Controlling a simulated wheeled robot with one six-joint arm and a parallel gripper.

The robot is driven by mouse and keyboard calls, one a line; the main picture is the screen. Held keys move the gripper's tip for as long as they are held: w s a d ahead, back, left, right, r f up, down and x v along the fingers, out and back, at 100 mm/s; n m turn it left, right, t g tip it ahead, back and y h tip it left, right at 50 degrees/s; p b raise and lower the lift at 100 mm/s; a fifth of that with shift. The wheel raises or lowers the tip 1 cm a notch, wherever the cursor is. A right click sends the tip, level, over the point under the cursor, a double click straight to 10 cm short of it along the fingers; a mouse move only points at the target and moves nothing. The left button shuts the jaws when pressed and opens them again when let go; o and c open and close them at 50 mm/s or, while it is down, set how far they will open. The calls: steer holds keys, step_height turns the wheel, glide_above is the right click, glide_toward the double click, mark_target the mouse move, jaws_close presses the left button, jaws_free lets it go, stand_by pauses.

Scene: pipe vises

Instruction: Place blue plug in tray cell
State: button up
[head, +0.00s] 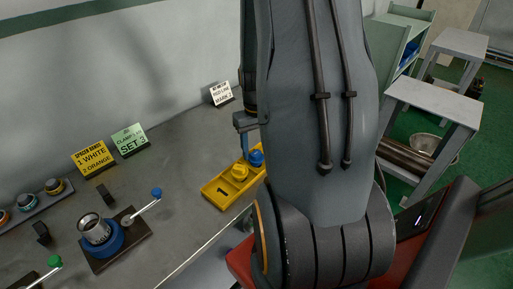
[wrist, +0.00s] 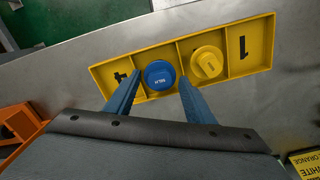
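The yellow tray (head: 207,190) lies on the grey bench, and the wrist view shows it (wrist: 112,79) as a row of cells, with 1 at the right end and 4 at the left end. The blue plug (wrist: 159,73) sits in the cell beside cell 4; the head view shows it (head: 257,158) at the tray's far end. A yellow plug (wrist: 207,61) sits in the cell between it and cell 1. My gripper (wrist: 159,80) is over the tray, its fingers on either side of the blue plug with small gaps. My arm hides part of the tray in the head view.
A vise with a blue ring (head: 101,237) and blue-knobbed handle stands at the left. Signs stand along the wall: a yellow one (head: 94,160), a green one (head: 130,140) and a white one (head: 221,94). The bench between vise and tray is clear.

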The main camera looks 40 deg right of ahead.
mark_target(256, 153)
steer(key=shift+r, duration=0.1)
step_height(256, 153, up, 12)
steer(key=b, duration=0.2)
steer(key=s+a+f+n, duration=0.1)
steer(key=a, duration=1.1)
steer(key=s+a+f+n+t, duration=0.1)
steer(key=a+f+n, duration=0.1)
steer(key=a, duration=1)
steer(key=shift+s+f+n, duration=0.15)
steer(key=shift+s+n, duration=0.15)
